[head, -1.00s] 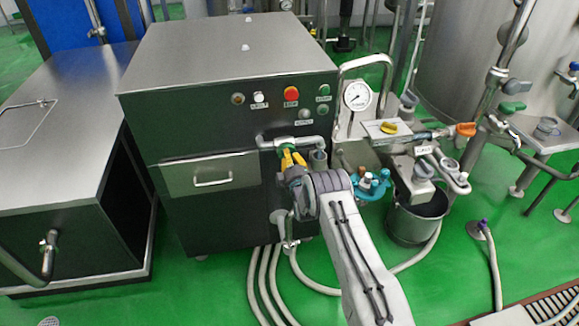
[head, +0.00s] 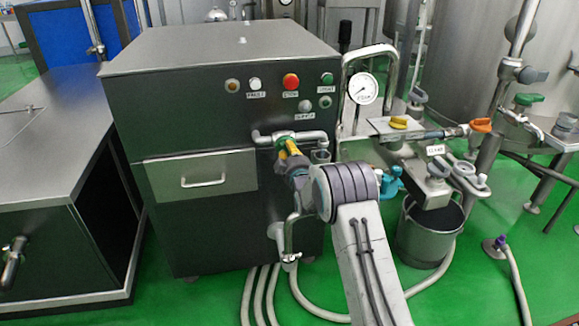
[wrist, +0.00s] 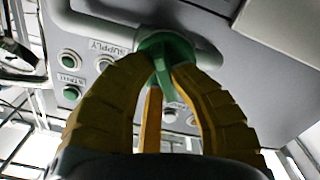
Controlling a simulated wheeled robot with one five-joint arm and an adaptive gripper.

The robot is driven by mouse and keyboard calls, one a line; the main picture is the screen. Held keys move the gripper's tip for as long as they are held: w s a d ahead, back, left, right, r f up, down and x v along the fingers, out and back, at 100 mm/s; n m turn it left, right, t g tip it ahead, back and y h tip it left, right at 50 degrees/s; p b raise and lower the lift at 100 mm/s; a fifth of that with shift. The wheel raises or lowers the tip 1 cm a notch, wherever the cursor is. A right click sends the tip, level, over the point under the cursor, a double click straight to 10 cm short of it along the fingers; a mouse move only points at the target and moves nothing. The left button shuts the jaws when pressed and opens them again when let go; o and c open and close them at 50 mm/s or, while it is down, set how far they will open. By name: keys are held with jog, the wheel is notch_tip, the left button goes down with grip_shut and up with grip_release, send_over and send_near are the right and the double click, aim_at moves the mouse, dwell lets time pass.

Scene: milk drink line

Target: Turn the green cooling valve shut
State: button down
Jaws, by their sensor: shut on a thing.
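The green cooling valve (head: 283,140) sits on a short grey pipe on the front of the dark machine cabinet. It also shows in the wrist view (wrist: 163,52), with its green handle between yellow fingers. My gripper (head: 288,148) reaches the valve from the front, and its yellow fingers are shut on the green handle. In the wrist view my gripper (wrist: 165,75) has its fingertips on either side of the handle. Part of the handle is hidden by the fingers, so its exact angle is hard to tell.
Above the valve are a red button (head: 291,82), a white button (head: 254,84) and green buttons. Below left is a drawer (head: 202,178). To the right stand a pressure gauge (head: 363,89), an orange-handled valve (head: 481,125) and a metal bucket (head: 428,243). Hoses lie on the green floor.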

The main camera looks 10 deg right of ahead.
jog(key=shift+f+m+b, duration=0.2)
jog(key=shift+m+b, duration=1.5)
jog(key=shift+b, duration=5.25)
jog(key=m+b, duration=0.1)
jog(key=b, duration=0.1)
jog(key=shift+b, duration=0.35)
jog(key=shift+m+b, duration=0.6)
jog(key=shift+b, duration=0.35)
jog(key=shift+a+r+m+b, duration=0.1)
jog(key=shift+r+m+b, duration=0.15)
jog(key=shift+m+b, duration=0.4)
jog(key=c, duration=1.1)
grip_release()
jog(key=shift+f, duration=0.15)
jog(key=s, duration=1.2)
